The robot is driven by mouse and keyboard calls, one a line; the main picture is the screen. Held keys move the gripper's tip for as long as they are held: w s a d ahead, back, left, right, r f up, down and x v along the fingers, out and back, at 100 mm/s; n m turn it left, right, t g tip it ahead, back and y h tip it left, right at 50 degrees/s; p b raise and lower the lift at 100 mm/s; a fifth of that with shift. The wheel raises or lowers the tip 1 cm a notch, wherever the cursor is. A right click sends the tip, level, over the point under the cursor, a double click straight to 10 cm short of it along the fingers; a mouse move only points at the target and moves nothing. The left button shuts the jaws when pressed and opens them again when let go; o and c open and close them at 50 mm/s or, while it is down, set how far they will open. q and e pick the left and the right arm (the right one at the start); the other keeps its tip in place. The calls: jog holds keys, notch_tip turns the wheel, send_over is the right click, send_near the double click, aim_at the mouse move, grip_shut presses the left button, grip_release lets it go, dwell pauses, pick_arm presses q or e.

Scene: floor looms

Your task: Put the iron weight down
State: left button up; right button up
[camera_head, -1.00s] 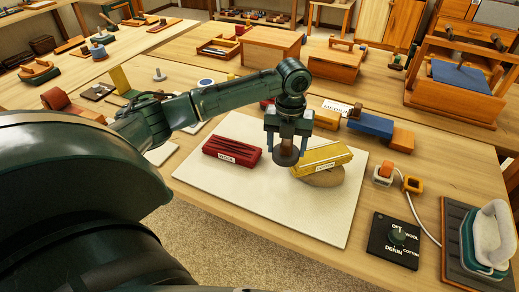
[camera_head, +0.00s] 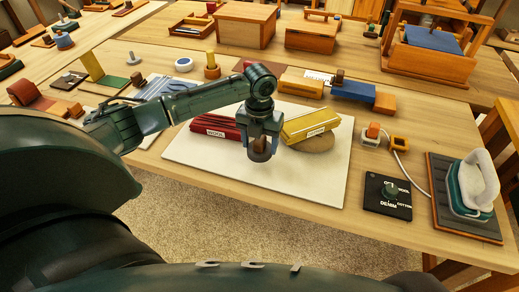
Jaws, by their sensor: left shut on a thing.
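The iron weight (camera_head: 260,154) is a small dark brown cylinder. My left gripper (camera_head: 262,142) comes from above and is shut on it. The weight is upright over the pale mat (camera_head: 245,183), in front of the gap between a red bundle (camera_head: 213,132) and a yellow bundle (camera_head: 311,124). I cannot tell whether its base touches the mat. The gripper hides the right end of the red bundle. My right gripper is not in view.
A round tan piece (camera_head: 316,143) lies under the yellow bundle. The mat's front is bare. A blue and orange block (camera_head: 352,91) stands behind.

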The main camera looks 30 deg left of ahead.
aim_at(259, 151)
pick_arm(q)
jog(key=shift+f, duration=1.65)
jog(key=shift+f, duration=0.1)
jog(key=o, duration=1.5)
jog(key=shift+f, duration=0.1)
jog(key=shift+c, duration=0.2)
notch_tip(259, 151, up, 12)
jog(key=shift+r, duration=0.2)
